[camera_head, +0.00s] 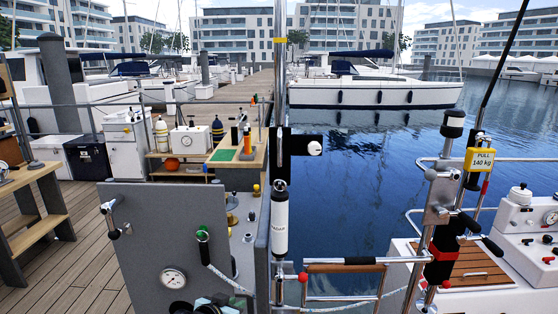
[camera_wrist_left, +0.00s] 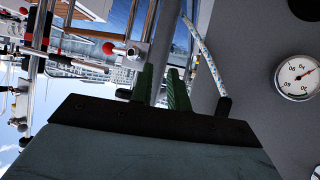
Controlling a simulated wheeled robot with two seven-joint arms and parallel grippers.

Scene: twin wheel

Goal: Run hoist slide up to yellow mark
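A silver upright rail (camera_head: 280,85) stands near the middle of the head view, with a yellow mark (camera_head: 280,40) high on it. Well below the mark, a black block (camera_head: 283,165) sits on the rail, beside a white knob (camera_head: 314,148). A white cylinder (camera_head: 280,225) hangs below. I cannot tell which part is the slide. My left gripper (camera_head: 215,303) shows partly at the bottom edge, low before the grey panel. In the left wrist view its green fingers (camera_wrist_left: 163,88) are apart, with a grey post (camera_wrist_left: 165,45) seen between them; contact is unclear. My right gripper is not in view.
The grey panel (camera_head: 160,225) carries a round gauge (camera_head: 173,278), which also shows in the left wrist view (camera_wrist_left: 297,77). A rope (camera_head: 228,279) runs from a green-topped black handle (camera_head: 203,235). Right stands a post with a yellow "PULL 140 kg" tag (camera_head: 481,160).

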